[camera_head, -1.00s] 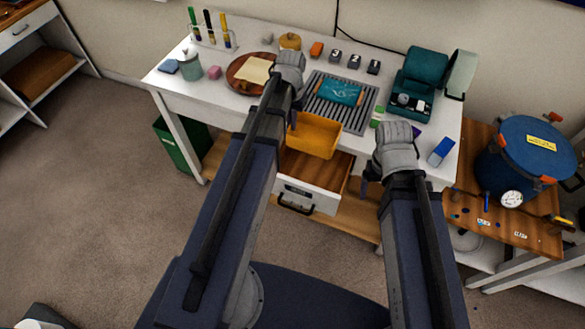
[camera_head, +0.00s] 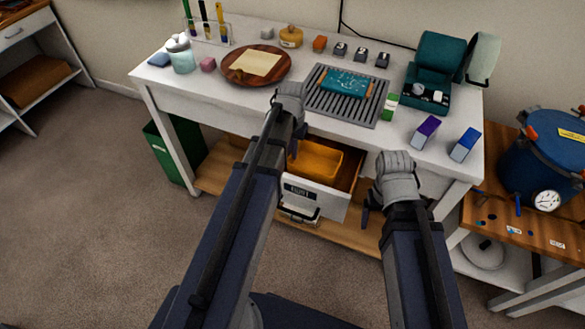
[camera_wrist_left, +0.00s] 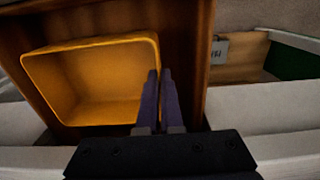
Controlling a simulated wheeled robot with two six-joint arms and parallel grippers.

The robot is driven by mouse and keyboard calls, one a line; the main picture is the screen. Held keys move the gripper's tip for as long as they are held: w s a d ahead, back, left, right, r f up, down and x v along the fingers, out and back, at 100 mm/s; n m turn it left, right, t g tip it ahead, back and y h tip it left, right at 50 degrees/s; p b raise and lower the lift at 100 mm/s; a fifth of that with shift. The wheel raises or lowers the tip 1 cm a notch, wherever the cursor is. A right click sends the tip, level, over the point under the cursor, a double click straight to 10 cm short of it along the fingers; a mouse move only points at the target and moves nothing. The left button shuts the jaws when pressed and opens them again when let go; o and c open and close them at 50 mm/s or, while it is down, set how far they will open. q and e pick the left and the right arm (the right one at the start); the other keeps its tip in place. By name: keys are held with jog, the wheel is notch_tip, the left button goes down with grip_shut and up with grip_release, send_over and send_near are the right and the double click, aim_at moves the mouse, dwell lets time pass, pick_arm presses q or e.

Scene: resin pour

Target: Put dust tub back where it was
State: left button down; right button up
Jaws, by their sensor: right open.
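The dust tub is an open yellow-orange box (camera_head: 316,160). It sits inside the pulled-out drawer (camera_head: 318,198) under the bench and also shows, empty inside, in the left wrist view (camera_wrist_left: 95,85). My left gripper (camera_head: 297,140) reaches down to the tub's left end. In the left wrist view its two fingers (camera_wrist_left: 160,95) are close together at the tub's rim corner and look shut on its wall; the exact contact is dark. My right gripper (camera_head: 368,205) is open and empty, right of the drawer and in front of the bench.
The bench top (camera_head: 240,104) holds a round wooden tray (camera_head: 238,78), a grey slatted rack (camera_head: 320,100), a purple box (camera_head: 426,131) and a blue box (camera_head: 465,144). A blue pressure pot (camera_head: 545,160) stands at right. A green bin (camera_head: 172,155) is below left.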

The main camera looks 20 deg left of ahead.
aim_at(293, 162)
pick_arm(q)
jog(key=shift+f, duration=0.1)
notch_tip(293, 162, down, 4)
jog(key=b, duration=0.4)
jog(key=shift+f, duration=0.1)
jog(key=shift+f, duration=0.2)
jog(key=c, duration=1.1)
grip_release()
jog(key=shift+r, duration=0.1)
jog(key=shift+r, duration=0.15)
notch_tip(293, 162, up, 12)
jog(key=p, duration=1.2)
jog(key=s+d+m, duration=0.1)
jog(key=s+d, duration=0.3)
jog(key=d, duration=0.2)
jog(key=s+d+m, duration=0.1)
jog(key=s+d, duration=0.4)
jog(key=d, duration=0.1)
jog(key=s+d+m+y, duration=0.1)
jog(key=s+d, duration=0.4)
jog(key=shift+s+d, duration=0.25)
jog(key=shift+d, duration=0.15)
